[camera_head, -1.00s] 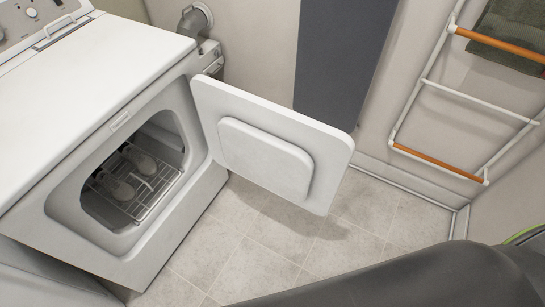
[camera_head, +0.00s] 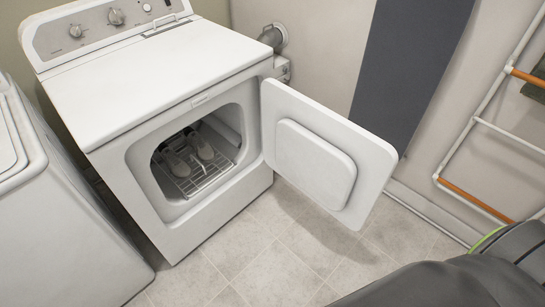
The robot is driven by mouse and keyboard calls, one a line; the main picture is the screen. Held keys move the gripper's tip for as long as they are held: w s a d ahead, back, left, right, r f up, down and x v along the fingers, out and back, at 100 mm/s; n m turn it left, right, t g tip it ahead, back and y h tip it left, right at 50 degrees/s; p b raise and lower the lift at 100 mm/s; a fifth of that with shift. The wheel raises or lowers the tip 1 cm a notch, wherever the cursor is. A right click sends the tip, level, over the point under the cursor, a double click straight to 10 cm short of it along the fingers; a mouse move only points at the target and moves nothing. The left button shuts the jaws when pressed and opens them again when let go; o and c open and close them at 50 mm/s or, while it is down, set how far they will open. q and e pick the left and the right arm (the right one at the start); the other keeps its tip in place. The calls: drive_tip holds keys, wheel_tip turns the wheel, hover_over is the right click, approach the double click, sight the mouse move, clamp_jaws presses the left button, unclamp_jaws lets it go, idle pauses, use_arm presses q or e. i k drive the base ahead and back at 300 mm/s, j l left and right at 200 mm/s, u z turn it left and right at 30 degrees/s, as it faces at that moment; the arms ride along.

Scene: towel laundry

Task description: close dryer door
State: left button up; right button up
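The white dryer (camera_head: 160,70) stands at the upper left of the head view. Its door (camera_head: 327,150) is wide open, swung out to the right on its hinge side, with its inner panel facing me. The dryer opening (camera_head: 168,199) shows a wire rack (camera_head: 207,176) inside with a pair of shoes (camera_head: 189,157) on it. Neither gripper is in view. A dark part of my own arm fills the bottom right corner, apart from the door.
Another white machine (camera_head: 60,220) stands close at the left. A white ladder rack with orange rungs (camera_head: 474,200) leans at the right wall. A dark grey panel (camera_head: 410,70) is on the back wall. The tiled floor (camera_head: 265,260) before the dryer is clear.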

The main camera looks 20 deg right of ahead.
sight(342, 166)
drive_tip(key=l+u, duration=0.6)
drive_tip(key=u, duration=0.25)
drive_tip(key=l+u, duration=0.4)
drive_tip(key=k+j, duration=0.05)
drive_tip(key=j, duration=0.05)
